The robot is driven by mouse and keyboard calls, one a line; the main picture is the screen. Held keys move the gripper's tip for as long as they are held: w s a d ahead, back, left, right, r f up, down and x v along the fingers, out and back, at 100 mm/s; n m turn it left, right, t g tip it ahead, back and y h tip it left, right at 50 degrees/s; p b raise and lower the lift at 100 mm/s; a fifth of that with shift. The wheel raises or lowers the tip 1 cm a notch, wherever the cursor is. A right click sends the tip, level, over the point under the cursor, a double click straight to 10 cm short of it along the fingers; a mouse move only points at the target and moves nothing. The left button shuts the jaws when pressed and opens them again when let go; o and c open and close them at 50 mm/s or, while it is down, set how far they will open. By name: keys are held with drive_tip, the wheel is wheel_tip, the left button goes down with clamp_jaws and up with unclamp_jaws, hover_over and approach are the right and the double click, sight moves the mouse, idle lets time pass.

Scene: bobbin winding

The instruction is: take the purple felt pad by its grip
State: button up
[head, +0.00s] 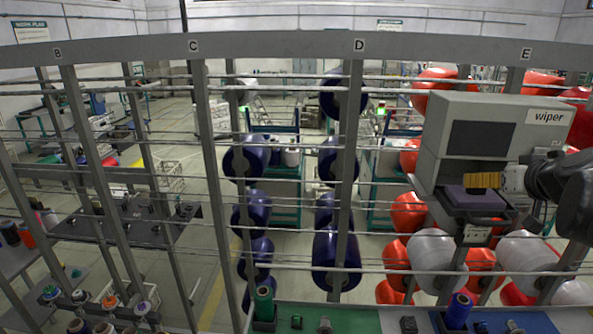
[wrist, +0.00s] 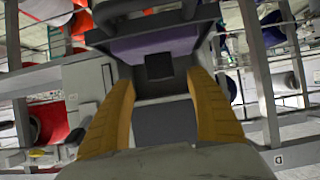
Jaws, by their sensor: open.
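The purple felt pad (head: 470,198) lies flat in the dark tray at the lower opening of the grey wiper box (head: 478,140). In the wrist view the pad (wrist: 150,46) spans the top, and its small dark block-shaped grip (wrist: 158,66) stands out toward me. My gripper (head: 476,180) reaches in from the right, just above the pad. In the wrist view its yellow fingers (wrist: 160,78) are spread, with the grip between and slightly beyond their tips and gaps on both sides. I cannot tell whether either finger touches. In the head view the fingers hide the grip.
The box hangs at a grey frame (head: 358,45) with thin horizontal rails. Red, white and blue spools (head: 337,255) sit behind the rails. A green bench (head: 355,318) with small parts and a blue-purple spool (head: 458,310) lies below.

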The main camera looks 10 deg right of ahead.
sight(475, 193)
drive_tip(key=p+x, duration=0.1)
drive_tip(key=x, duration=0.4)
drive_tip(key=shift+f, duration=0.2)
drive_tip(key=shift+s+a+r, duration=0.1)
drive_tip(key=shift+s+a, duration=0.1)
drive_tip(key=shift+s, duration=0.05)
drive_tip(key=c, duration=1.3)
